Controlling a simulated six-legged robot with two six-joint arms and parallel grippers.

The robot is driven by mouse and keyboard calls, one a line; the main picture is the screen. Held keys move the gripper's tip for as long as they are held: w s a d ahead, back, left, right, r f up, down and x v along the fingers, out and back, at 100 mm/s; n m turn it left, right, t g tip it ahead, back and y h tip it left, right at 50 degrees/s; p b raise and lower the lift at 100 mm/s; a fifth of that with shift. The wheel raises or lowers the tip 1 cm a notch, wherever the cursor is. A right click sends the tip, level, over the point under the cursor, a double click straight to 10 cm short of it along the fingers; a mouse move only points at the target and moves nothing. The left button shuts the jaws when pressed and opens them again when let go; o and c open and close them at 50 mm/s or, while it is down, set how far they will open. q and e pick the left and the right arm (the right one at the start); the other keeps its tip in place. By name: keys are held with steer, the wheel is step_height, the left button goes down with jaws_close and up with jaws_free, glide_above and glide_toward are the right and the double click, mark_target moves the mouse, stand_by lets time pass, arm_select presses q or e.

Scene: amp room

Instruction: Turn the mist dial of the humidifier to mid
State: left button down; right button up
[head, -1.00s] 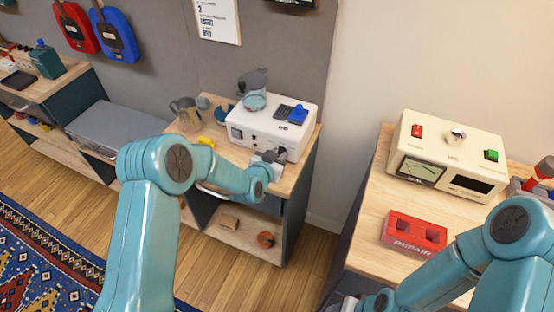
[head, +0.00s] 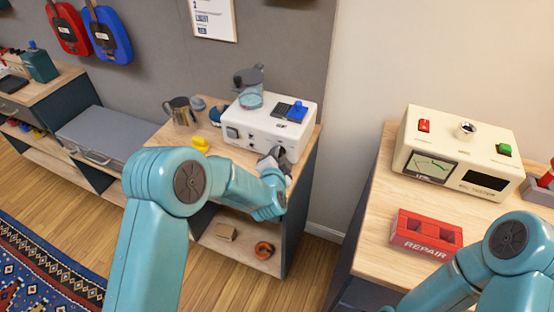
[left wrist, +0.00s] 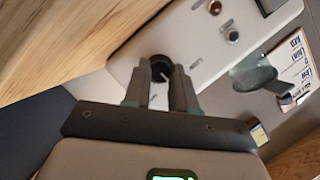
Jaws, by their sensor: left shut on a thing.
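The humidifier appears to be the white box (head: 262,128) on the wooden cabinet in the head view. Its front panel (left wrist: 205,45) fills the upper middle of the left wrist view. A black round dial (left wrist: 160,68) with a light pointer line sits on that panel. My left gripper (left wrist: 162,76) is shut on the dial, one finger on each side. In the head view my left gripper (head: 274,162) is at the box's front right and hides the dial. The dial's setting marks are too small to read. My right arm shows at the lower right, but its gripper is out of view.
A metal jug (head: 180,113) and a yellow object (head: 201,144) stand left of the box. A cream meter unit (head: 458,155) and a red REPAIR block (head: 425,234) are on the right table.

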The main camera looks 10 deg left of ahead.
arm_select(q)
steer(key=shift+d+m, duration=0.1)
steer(key=shift+m, duration=0.3)
steer(key=c, duration=0.9)
jaws_free()
steer(key=shift+s, duration=0.15)
steer(key=b+v, duration=0.2)
steer(key=v, duration=1.4)
steer(key=shift+s+f, duration=0.1)
steer(key=shift+s, duration=0.05)
steer(key=shift+d, duration=0.1)
